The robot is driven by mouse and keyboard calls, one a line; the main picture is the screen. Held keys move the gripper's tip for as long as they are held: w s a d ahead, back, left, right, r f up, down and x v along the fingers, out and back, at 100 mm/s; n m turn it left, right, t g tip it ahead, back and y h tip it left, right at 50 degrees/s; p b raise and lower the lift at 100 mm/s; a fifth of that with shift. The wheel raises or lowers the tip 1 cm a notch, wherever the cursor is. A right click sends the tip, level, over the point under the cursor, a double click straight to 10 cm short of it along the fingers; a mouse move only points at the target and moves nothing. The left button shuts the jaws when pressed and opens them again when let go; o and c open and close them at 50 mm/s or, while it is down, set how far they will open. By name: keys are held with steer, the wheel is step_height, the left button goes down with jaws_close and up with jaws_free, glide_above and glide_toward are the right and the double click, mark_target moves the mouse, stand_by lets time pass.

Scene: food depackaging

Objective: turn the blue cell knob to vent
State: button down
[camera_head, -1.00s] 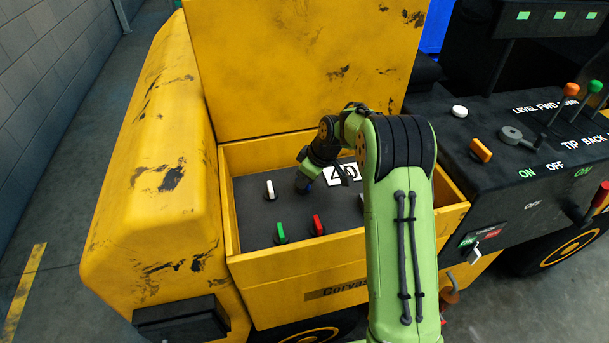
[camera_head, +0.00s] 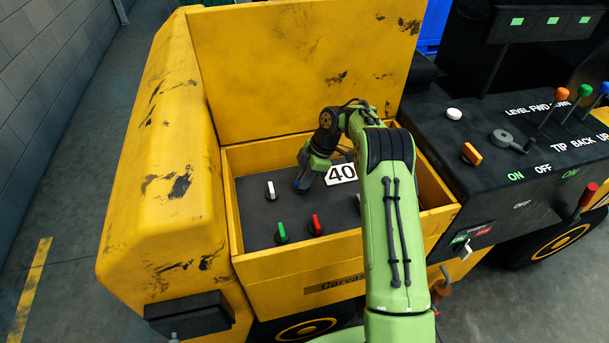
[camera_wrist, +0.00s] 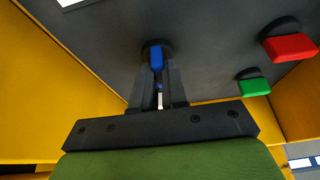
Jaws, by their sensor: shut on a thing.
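The blue knob (camera_wrist: 156,58) sits on the dark panel and shows between my gripper's fingertips in the wrist view. My gripper (camera_wrist: 157,75) is shut on it, one finger on each side. In the head view my gripper (camera_head: 303,185) reaches down to the panel (camera_head: 255,220) inside the yellow box. The knob is mostly hidden there by the gripper. In the wrist view its handle points roughly along the fingers. I cannot read any vent mark.
A white knob (camera_head: 271,190), a green knob (camera_head: 281,233) and a red knob (camera_head: 316,225) stand close by on the panel. A "40" plate (camera_head: 341,173) lies beside the gripper. The box's yellow walls (camera_head: 300,285) surround the panel. A lever console (camera_head: 520,150) stands to the right.

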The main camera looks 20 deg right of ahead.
steer(key=shift+s+f, duration=0.2)
steer(key=shift+f, duration=0.05)
stand_by(0.3)
steer(key=c, duration=1.2)
jaws_free()
steer(key=shift+c, duration=0.2)
steer(key=shift+o, duration=0.4)
steer(key=shift+w, duration=0.15)
steer(key=p+v, duration=0.5)
steer(key=v, duration=1.1)
steer(key=shift+w+p, duration=0.25)
steer(key=shift+p, duration=0.1)
steer(key=shift+a, duration=0.15)
